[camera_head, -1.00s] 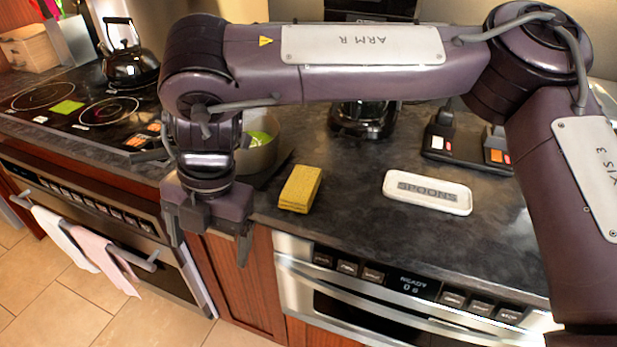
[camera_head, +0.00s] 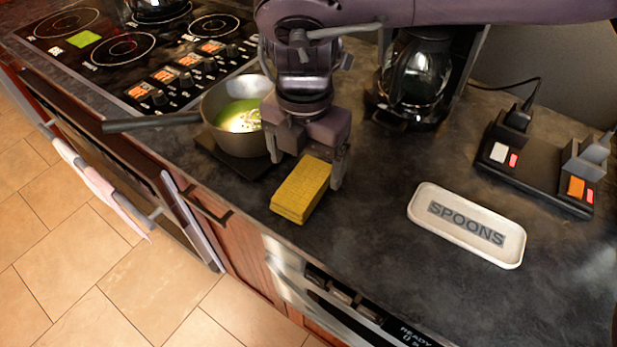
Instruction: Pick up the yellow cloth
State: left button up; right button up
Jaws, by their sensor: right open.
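The yellow cloth (camera_head: 301,190) is a thick folded block lying on the dark countertop near its front edge. My right gripper (camera_head: 307,172) is over the cloth's far end, pointing down. Its jaws are open, with one finger at the cloth's left and the other at its right. The cloth still rests on the counter, and I cannot tell whether a finger touches it. My left gripper is out of view.
A pot of green soup (camera_head: 222,117) stands close left of the gripper, its handle pointing left. A white spoons tray (camera_head: 470,250) lies to the right. A coffee maker (camera_head: 413,80) and a black charging dock (camera_head: 540,165) stand behind. Counter between cloth and tray is clear.

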aim_at(304, 182)
jog(key=f, duration=0.2)
jog(key=f+p, duration=0.1)
jog(key=shift+w+a+f, duration=0.15)
jog(key=shift+w+f, duration=0.1)
jog(key=shift+f, duration=0.05)
notch_tip(304, 182, down, 2)
jog(key=shift+f, duration=0.1)
jog(key=c, duration=1.1)
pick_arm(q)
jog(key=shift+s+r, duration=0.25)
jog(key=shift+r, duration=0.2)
pick_arm(e)
jog(key=shift+o, duration=0.2)
